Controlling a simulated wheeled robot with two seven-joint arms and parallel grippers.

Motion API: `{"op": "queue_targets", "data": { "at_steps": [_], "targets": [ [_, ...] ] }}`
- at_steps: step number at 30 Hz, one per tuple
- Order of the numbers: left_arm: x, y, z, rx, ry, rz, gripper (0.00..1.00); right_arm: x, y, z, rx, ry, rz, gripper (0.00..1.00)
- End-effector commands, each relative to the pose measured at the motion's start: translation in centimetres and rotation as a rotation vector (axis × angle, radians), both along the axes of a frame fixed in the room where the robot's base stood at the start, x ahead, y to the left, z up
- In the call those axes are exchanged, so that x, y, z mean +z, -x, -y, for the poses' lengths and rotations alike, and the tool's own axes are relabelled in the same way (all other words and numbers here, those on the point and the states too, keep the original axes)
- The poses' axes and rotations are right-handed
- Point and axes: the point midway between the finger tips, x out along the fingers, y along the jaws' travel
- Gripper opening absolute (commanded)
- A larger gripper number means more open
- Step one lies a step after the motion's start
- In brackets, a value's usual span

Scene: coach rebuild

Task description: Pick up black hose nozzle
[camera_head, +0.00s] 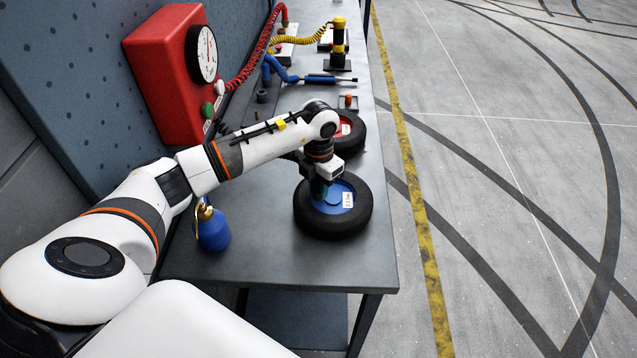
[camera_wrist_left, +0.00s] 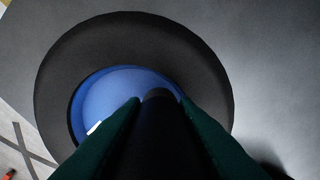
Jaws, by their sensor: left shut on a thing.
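My left gripper (camera_head: 320,190) is over the left part of the blue-hubbed wheel, pointing down. In the left wrist view its two dark green fingers (camera_wrist_left: 157,103) are shut on a dark, round-ended cylinder, which looks like the black hose nozzle (camera_wrist_left: 157,135). The nozzle lies between the fingers, with its end in front of the blue hub. In the head view I cannot make out the nozzle; the gripper and wrist hide it. Whether it touches the wheel is unclear. My right gripper is not in view.
The black tyre with the blue hub (camera_head: 333,226) lies flat on the grey workbench (camera_head: 280,268). A red-hubbed wheel (camera_head: 356,134) lies behind it. A blue canister (camera_head: 213,230) stands left. A red gauge box (camera_head: 165,80) and coiled hoses are farther back. The bench's front is clear.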

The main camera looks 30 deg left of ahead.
Motion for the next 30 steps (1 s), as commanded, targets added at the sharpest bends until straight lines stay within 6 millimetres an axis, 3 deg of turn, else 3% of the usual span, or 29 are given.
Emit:
{"op": "queue_targets", "data": {
  "at_steps": [7,18,30],
  "targets": [
    [1.5,-0.2,0.0,0.0,0.0,0.007,0.01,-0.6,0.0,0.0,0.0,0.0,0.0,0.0],
    [8.5,-0.1,0.0,0.0,0.0,0.006,0.01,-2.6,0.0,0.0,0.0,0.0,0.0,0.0],
    [12.0,0.0,0.0,0.001,-0.001,0.002,0.01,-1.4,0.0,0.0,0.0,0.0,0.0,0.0]
  ]
}}
